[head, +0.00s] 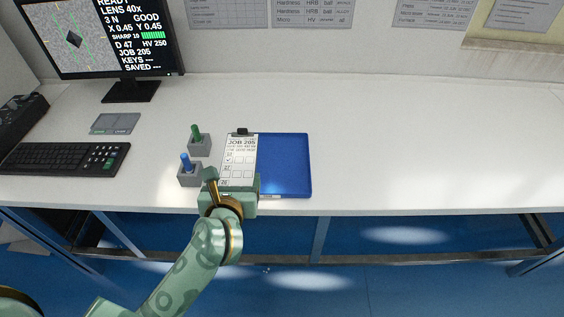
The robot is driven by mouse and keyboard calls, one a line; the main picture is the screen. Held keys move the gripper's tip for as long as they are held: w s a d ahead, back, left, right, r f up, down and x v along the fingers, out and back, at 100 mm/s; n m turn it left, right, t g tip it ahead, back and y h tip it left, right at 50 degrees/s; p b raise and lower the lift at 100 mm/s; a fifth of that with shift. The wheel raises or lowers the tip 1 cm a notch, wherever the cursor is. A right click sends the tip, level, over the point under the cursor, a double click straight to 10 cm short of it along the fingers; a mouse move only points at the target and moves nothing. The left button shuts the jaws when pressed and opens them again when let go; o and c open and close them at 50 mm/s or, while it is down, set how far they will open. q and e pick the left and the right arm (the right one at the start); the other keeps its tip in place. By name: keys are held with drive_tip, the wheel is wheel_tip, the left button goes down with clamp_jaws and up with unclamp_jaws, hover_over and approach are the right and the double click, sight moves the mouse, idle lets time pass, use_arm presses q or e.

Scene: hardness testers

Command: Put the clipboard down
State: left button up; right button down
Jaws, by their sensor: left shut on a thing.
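The clipboard (239,160) has a dark clip at its far end and a white sheet headed JOB 205 with rows of boxes. It lies over the left part of a blue mat (287,165) near the table's front edge; I cannot tell whether it touches the mat. My left gripper (231,190) is shut on the clipboard's near edge. The gripper body hides that edge and the fingertips. My right gripper is not in view.
Two grey holders stand left of the clipboard, one with a green-topped piece (197,139), one with a blue-topped piece (187,170). A keyboard (66,159), a grey pad (115,124) and a monitor (103,38) are further left. The white table (430,140) is clear to the right.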

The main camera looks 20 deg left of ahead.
use_arm(q)
drive_tip(key=w+f+b, duration=0.1)
drive_tip(key=w, duration=0.1)
drive_tip(key=w+d+f, duration=0.1)
drive_tip(key=w, duration=0.2)
drive_tip(key=w+f+b, duration=0.1)
drive_tip(key=w+f, duration=0.1)
drive_tip(key=w, duration=0.1)
drive_tip(key=shift+d+b, duration=0.25)
drive_tip(key=shift+b, duration=0.05)
drive_tip(key=b, duration=0.3)
hover_over(269, 181)
drive_tip(key=f, duration=0.5)
drive_tip(key=shift+s+a+f, duration=0.1)
drive_tip(key=shift+s, duration=0.1)
drive_tip(key=shift+w+f, duration=0.2)
drive_tip(key=shift+f, duration=0.1)
drive_tip(key=shift+w+f+b, duration=0.1)
drive_tip(key=shift+f+b, duration=1)
drive_tip(key=shift+f, duration=0.65)
drive_tip(key=o, duration=1.1)
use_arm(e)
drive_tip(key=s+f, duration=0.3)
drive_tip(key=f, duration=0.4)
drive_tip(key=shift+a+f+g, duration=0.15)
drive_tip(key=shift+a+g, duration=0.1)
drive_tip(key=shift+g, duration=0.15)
